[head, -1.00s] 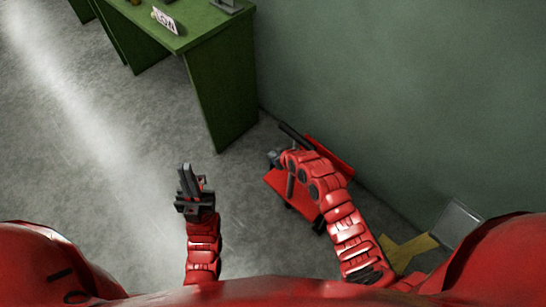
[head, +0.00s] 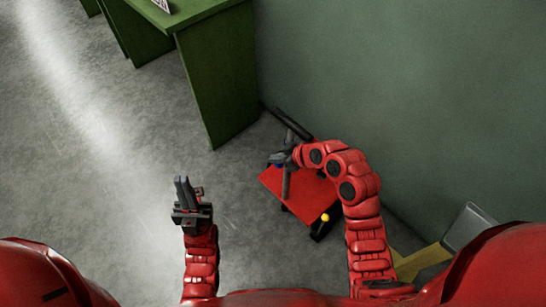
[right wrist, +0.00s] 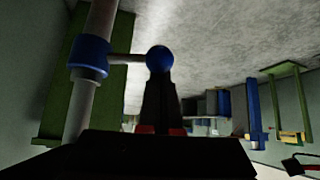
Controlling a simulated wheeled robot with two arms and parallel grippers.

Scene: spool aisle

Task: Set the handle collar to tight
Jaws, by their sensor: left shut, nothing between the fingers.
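A red cart (head: 305,198) with a dark push bar (head: 292,124) stands by the wall in the head view. In the right wrist view its grey post (right wrist: 100,25) carries the blue handle collar (right wrist: 89,57). A short lever runs from the collar to a blue ball knob (right wrist: 159,59). My right gripper (right wrist: 160,85) has its dark fingertips at the knob; whether they grip it is unclear. In the head view my right gripper (head: 280,158) is beside the post, partly hidden. My left gripper (head: 183,192) is shut and empty, left of the cart.
A green table (head: 215,75) stands beyond the cart, near the green wall (head: 400,90). A yellow knob (head: 325,217) is at the cart's near edge. A yellow and grey object (head: 465,228) lies at right. Open floor (head: 100,180) is at left.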

